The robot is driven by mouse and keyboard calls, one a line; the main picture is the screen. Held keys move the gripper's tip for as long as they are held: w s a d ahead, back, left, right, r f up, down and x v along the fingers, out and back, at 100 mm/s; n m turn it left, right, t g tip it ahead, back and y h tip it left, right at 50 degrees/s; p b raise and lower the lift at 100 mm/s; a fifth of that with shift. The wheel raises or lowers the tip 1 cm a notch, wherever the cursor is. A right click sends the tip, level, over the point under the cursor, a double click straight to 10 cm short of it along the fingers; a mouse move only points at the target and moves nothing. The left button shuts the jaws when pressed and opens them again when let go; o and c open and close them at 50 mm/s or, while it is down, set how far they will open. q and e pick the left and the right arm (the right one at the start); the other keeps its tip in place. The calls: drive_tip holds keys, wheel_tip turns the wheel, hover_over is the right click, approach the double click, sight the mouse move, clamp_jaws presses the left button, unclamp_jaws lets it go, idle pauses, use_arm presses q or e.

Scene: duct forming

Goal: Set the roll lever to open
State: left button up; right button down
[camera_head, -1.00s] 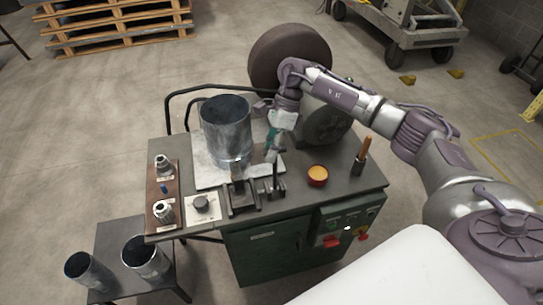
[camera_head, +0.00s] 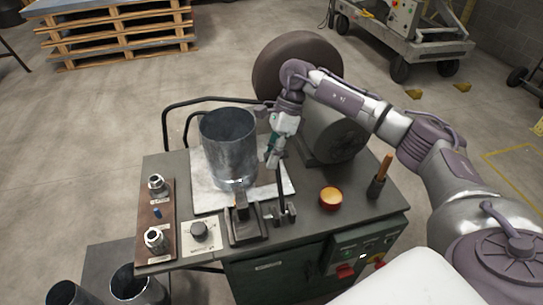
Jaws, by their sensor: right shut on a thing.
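The roll lever (camera_head: 281,187) is a thin dark upright bar on a small metal bracket at the front of the machine table. My right gripper (camera_head: 275,160) reaches in from the right and is shut on the upper end of the lever, though the fingertips are small and the grip is partly hidden. A grey sheet-metal cylinder (camera_head: 229,150) stands upright on a pale sheet just left of the gripper. My left gripper is not in view.
An orange bowl (camera_head: 331,198) and a wooden-handled tool in a holder (camera_head: 380,176) stand right of the lever. A dark clamp-like block (camera_head: 246,224), a knob plate (camera_head: 200,234) and a board with fittings (camera_head: 156,222) lie to the left. A motor drum (camera_head: 334,134) stands behind.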

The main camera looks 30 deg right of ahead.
drive_tip(key=shift+w+d, duration=0.15)
drive_tip(key=shift+d, duration=0.05)
drive_tip(key=c, duration=1.3)
unclamp_jaws()
drive_tip(key=shift+c, duration=0.2)
drive_tip(key=o, duration=0.4)
drive_tip(key=shift+w+d+f, duration=0.1)
drive_tip(key=shift+w+f, duration=0.05)
drive_tip(key=shift+r, duration=0.3)
drive_tip(key=v, duration=1.1)
drive_tip(key=shift+d+r, duration=0.15)
drive_tip(key=shift+r, duration=0.05)
